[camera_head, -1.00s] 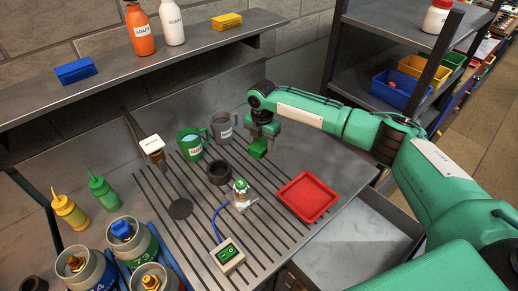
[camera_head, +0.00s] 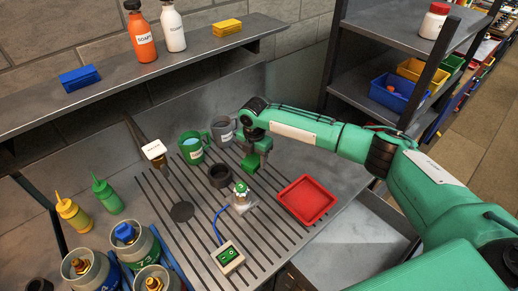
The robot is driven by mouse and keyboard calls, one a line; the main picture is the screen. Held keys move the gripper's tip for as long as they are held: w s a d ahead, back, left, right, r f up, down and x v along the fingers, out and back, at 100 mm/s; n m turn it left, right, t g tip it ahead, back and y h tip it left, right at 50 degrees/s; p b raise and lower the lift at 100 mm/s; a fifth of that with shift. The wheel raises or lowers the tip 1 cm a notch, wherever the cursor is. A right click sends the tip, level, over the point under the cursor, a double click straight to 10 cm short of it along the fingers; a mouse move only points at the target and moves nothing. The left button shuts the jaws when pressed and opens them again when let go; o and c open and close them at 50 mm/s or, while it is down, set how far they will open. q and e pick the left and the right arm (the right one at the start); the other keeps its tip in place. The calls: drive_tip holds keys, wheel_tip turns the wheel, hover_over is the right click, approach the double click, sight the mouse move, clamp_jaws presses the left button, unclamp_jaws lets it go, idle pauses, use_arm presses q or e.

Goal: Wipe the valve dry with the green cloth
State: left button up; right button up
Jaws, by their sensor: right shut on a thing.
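The valve (camera_head: 241,197) appears to be the small metal piece with a green top in the middle of the slotted worktop. A pale, clear patch, perhaps water, lies around its foot. My right gripper (camera_head: 255,148) is shut on the green cloth (camera_head: 250,163), a small folded block. It holds the cloth above the worktop, a little behind the valve and apart from it. My left gripper is not in view.
A red tray (camera_head: 306,200) lies to the right. A switch box (camera_head: 228,257) with a blue cable is in front. Gas bottles (camera_head: 140,250) stand front left.

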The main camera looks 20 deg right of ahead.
sight(248, 172)
drive_tip(key=s+a+f+p, duration=0.1)
drive_tip(key=s+a+f, duration=0.1)
drive_tip(key=s+a, duration=0.1)
drive_tip(key=shift+s+a, duration=0.25)
drive_tip(key=shift+a, duration=0.5)
drive_tip(key=shift+f, duration=0.7)
idle(0.5)
drive_tip(key=shift+w+d+r, duration=0.15)
drive_tip(key=shift+w+d, duration=0.4)
drive_tip(key=shift+d, duration=0.15)
drive_tip(key=shift+s+a+p, duration=0.35)
drive_tip(key=shift+s+a, duration=0.2)
drive_tip(key=shift+a, duration=0.2)
drive_tip(key=shift+w+d+f, duration=0.2)
drive_tip(key=shift+w+d, duration=0.25)
drive_tip(key=shift+d, duration=0.3)
drive_tip(key=shift+s+a, duration=0.1)
